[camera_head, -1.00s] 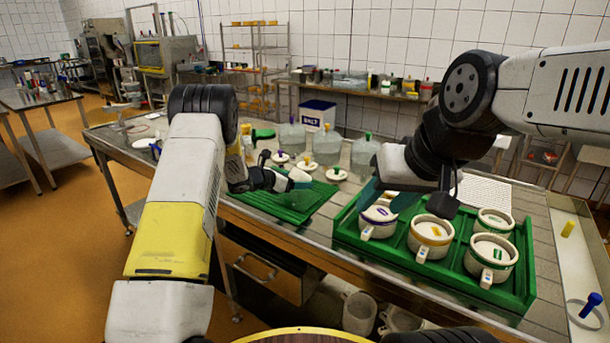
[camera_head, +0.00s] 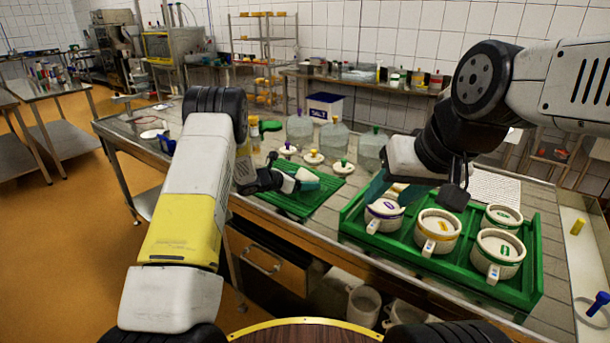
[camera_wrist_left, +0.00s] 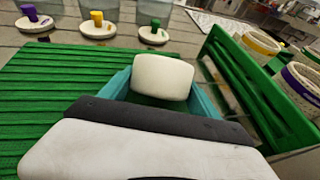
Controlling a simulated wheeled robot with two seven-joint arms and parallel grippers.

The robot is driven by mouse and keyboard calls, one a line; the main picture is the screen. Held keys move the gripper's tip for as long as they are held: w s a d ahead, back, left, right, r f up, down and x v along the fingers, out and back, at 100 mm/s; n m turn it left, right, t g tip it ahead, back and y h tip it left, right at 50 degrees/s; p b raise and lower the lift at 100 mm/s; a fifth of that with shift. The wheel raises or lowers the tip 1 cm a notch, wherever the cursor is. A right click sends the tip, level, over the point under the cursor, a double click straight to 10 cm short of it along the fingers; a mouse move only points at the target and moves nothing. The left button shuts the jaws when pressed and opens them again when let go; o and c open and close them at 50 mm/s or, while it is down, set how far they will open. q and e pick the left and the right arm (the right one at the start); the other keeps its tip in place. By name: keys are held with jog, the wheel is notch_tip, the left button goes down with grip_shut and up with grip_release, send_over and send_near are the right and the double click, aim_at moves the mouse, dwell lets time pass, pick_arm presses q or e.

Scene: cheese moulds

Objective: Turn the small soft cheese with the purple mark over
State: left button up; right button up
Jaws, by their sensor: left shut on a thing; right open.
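My left gripper (camera_head: 308,180) is shut on a small white cheese (camera_wrist_left: 163,77), held between its teal fingers at the green ribbed mat (camera_wrist_left: 50,100). No mark shows on the cheese's visible side. I cannot tell whether it touches the mat. The mould with the purple band (camera_head: 385,222) stands in the near left part of the green tray (camera_head: 395,257). My right gripper (camera_head: 388,190) is open above that mould, and its teal fingers partly cover it. The purple-knobbed lid (camera_head: 287,150) lies behind the mat, also in the left wrist view (camera_wrist_left: 32,20).
The yellow-banded mould (camera_head: 438,232) and two green-banded moulds (camera_head: 500,250) share the tray. Yellow-knobbed (camera_head: 313,158) and green-knobbed (camera_head: 342,168) lids lie behind the mat. Clear domes (camera_head: 333,140) stand further back. Little room lies between mat and tray.

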aim_at(289, 197)
dwell(0.3)
pick_arm(q)
jog(key=o, duration=1.1)
jog(key=shift+s+a, duration=0.1)
jog(key=shift+a, duration=0.05)
jog(key=shift+s+a, duration=1.1)
jog(key=shift+a, duration=0.2)
jog(key=shift+s+a, duration=1.05)
jog(key=shift+a, duration=0.25)
jog(key=shift+r, duration=3)
